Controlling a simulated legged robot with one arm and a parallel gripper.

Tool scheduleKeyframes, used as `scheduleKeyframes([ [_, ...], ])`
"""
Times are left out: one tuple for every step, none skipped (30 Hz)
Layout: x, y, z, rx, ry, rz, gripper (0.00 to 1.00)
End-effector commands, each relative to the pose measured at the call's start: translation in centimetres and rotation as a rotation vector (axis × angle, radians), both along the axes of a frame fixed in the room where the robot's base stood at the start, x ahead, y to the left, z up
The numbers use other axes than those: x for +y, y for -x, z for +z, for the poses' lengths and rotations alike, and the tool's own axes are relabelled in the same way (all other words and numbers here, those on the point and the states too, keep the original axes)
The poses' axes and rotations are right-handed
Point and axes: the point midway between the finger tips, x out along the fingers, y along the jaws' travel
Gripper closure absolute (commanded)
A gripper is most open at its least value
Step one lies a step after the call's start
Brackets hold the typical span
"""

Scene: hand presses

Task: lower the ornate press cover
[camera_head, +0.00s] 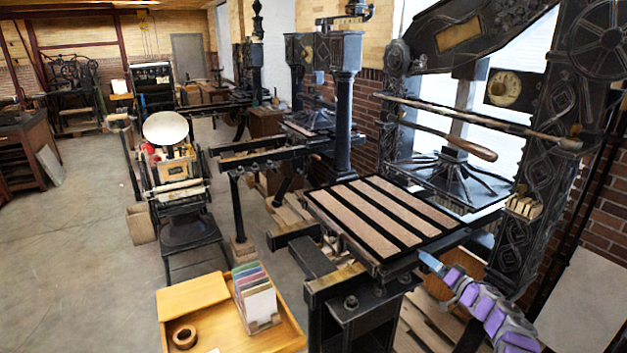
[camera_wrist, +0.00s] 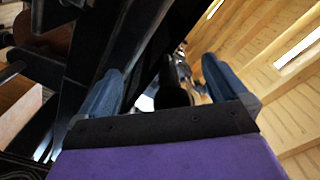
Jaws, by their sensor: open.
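The ornate press (camera_head: 530,150) is a tall black machine with carved side columns at the right of the head view. Its flat dark frame with tan strips (camera_head: 385,216) lies out in front of the columns, looking close to level; I cannot tell whether this is the cover. My gripper (camera_head: 431,263) is at the frame's near right edge, with a blue finger pointing up and left; contact cannot be told. In the wrist view my gripper (camera_wrist: 160,68) is open, its two blue fingers apart. Dark press parts fill the left and middle there, and nothing is clearly held.
A wooden tray (camera_head: 280,338) with coloured cards (camera_head: 254,293) and a tape roll (camera_head: 184,337) stands at the lower left of the press. Another press (camera_head: 345,110) stands behind it. A wooden-handled bar (camera_head: 455,140) crosses the ornate press. Open floor (camera_head: 70,250) lies at left.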

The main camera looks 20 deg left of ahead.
Motion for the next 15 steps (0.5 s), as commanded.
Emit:
scheduleKeyframes([
  [-0.2, 0.1, 0.4, 0.0, 0.001, -0.001, 0.0],
  [-0.3, 0.3, 0.4, 0.0, 0.0, 0.0, 0.0],
  [-0.5, 0.4, 0.5, 0.0, -0.001, -0.001, 0.0],
  [-0.6, 0.5, 0.5, -0.001, 0.0, -0.001, 0.0],
  [-0.8, 0.6, 0.5, -0.001, -0.001, -0.001, 0.0],
  [-0.9, 0.7, 0.5, 0.0, -0.001, -0.002, 0.0],
  [-1.1, 0.8, 0.4, 0.0, -0.001, -0.002, 0.0],
  [-1.2, 0.9, 0.4, 0.0, -0.001, -0.004, 0.0],
  [-1.4, 1.0, 0.4, 0.001, -0.002, -0.004, 0.0],
  [-1.5, 1.1, 0.4, 0.0, -0.001, -0.005, 0.0],
  [-1.7, 1.3, 0.4, 0.0, 0.0, -0.006, 0.0],
  [-2.0, 1.4, 0.4, 0.0, 0.0, -0.006, 0.0],
  [-2.2, 1.5, 0.4, -0.001, 0.001, -0.006, 0.0],
  [-2.4, 1.7, 0.4, -0.002, 0.001, -0.006, 0.0],
  [-2.6, 1.8, 0.4, -0.002, 0.001, -0.006, 0.0],
])
